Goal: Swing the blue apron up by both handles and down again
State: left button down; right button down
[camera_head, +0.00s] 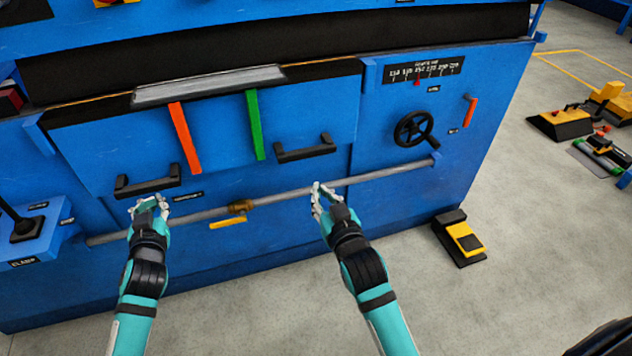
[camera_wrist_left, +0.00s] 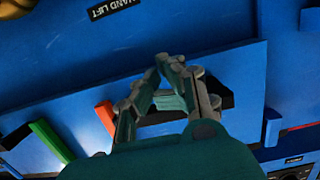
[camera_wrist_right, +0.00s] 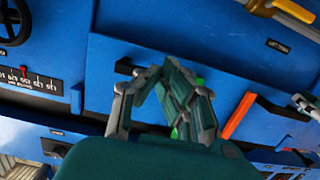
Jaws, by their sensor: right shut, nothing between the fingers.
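The blue apron (camera_head: 225,135) hangs down as a flat panel on the front of the machine. Its left black handle (camera_head: 148,183) and right black handle (camera_head: 305,150) stick out near its lower edge. My left gripper (camera_head: 149,203) is just below the left handle, with no clear grasp on it. In the left wrist view the fingers (camera_wrist_left: 160,68) come close together and partly cover the dark handle (camera_wrist_left: 224,92); their gap is unclear. My right gripper (camera_head: 318,188) is below the right handle, apart from it, shut and empty. In the right wrist view its fingers (camera_wrist_right: 165,70) hide much of the handle.
An orange strip (camera_head: 185,138) and a green strip (camera_head: 255,125) lie on the apron. A grey pipe (camera_head: 385,172) with a yellow lever (camera_head: 228,223) runs below. A black handwheel (camera_head: 413,128) is at the right. The floor in front is mostly clear.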

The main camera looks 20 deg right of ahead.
jog(key=w+f, duration=0.1)
jog(key=w, duration=0.9)
pick_arm(q)
jog(key=shift+r, duration=0.2)
pick_arm(e)
jog(key=shift+w+r, duration=0.1)
jog(key=shift+r, duration=0.05)
dwell(1.4)
